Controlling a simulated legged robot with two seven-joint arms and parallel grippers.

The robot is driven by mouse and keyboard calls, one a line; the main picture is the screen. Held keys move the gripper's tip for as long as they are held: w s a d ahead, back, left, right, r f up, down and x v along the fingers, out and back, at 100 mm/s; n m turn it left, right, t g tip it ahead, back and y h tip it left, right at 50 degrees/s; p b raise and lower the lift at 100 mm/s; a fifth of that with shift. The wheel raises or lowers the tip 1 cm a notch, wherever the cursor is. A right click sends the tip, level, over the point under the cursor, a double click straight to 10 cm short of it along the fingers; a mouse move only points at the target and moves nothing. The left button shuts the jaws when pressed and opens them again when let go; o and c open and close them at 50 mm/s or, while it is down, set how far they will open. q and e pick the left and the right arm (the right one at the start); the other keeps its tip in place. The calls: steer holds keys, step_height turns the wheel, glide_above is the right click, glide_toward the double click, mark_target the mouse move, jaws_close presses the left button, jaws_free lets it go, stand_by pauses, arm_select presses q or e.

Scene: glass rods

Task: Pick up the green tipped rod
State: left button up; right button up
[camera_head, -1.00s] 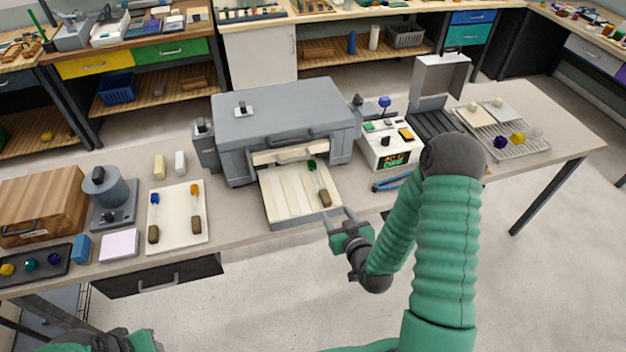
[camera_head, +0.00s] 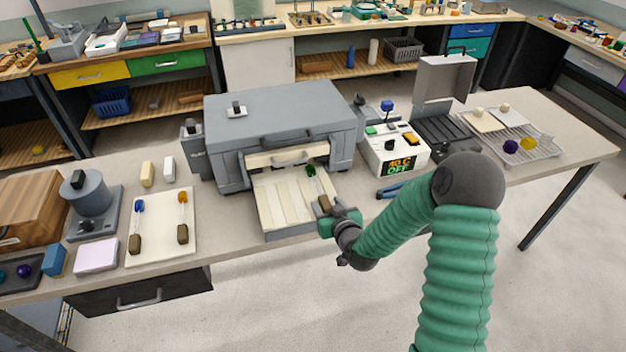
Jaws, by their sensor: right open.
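The green tipped rod (camera_head: 311,171) lies on the pale ribbed tray (camera_head: 268,208) that sticks out from the grey oven-like box (camera_head: 270,120). Its green tip points toward the box and its brown handle toward the table's front edge. My right gripper (camera_head: 326,208) is open at the brown handle, at the front right of the tray. The fingers partly hide the handle, and I cannot tell whether they touch it. My left gripper is not in view.
A white board (camera_head: 160,250) on the left holds a blue tipped rod (camera_head: 138,208) and an orange tipped rod (camera_head: 182,200). A control unit (camera_head: 392,148) and blue tongs (camera_head: 390,191) are right of the tray. A wire rack (camera_head: 545,152) stands farther right.

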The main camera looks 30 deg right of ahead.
steer(key=shift+w+d+f, duration=0.3)
steer(key=shift+w+d, duration=0.15)
steer(key=shift+d, duration=0.05)
steer(key=shift+a+r, duration=0.15)
steer(key=shift+a, duration=0.3)
steer(key=c, duration=0.9)
steer(key=shift+c, duration=1)
steer(key=shift+d, duration=0.15)
jaws_close()
steer(key=shift+d, duration=0.1)
